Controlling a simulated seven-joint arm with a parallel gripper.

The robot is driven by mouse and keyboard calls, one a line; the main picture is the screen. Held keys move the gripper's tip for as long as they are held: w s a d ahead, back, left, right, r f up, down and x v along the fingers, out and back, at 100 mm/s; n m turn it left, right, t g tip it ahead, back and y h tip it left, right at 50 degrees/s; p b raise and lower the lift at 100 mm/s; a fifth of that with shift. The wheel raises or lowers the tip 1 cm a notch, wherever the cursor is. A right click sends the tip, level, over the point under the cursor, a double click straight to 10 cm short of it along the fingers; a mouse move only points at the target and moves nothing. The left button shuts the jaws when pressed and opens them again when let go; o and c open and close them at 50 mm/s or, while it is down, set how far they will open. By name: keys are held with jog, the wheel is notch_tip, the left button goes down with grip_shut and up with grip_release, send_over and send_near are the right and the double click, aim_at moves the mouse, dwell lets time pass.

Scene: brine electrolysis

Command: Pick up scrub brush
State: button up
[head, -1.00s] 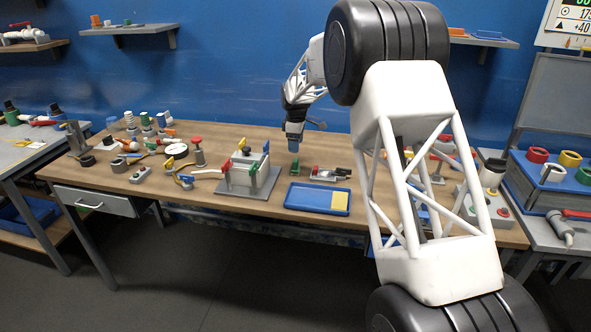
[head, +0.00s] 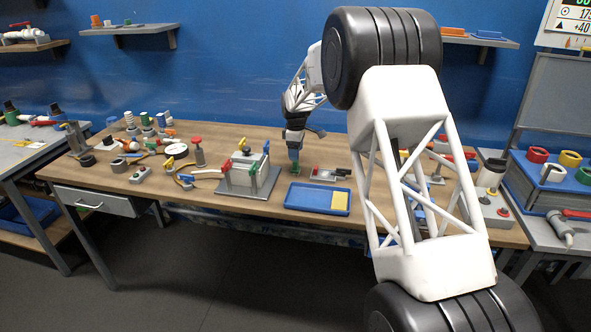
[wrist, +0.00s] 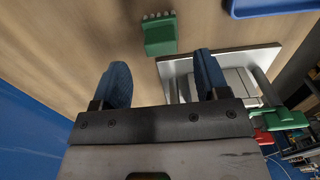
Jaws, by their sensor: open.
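The scrub brush is a small green block with a row of grey bristles, seen in the wrist view (wrist: 160,38) lying on the wooden table just beyond my fingertips. In the head view it is a small green shape (head: 295,169) directly below my gripper (head: 294,154). The brush lines up with the gap between the fingers and does not appear to be touched.
The grey cell stand (head: 249,181) with green and red clamps is close to the gripper on the left. A blue tray (head: 300,207) with a yellow pad lies in front. A small grey holder (head: 324,175) sits to the right. Tools and fittings crowd the table's left part.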

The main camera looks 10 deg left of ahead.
aim_at(296, 167)
jog(key=shift+f, duration=2.3)
jog(key=shift+c, duration=0.5)
jog(key=c, duration=0.9)
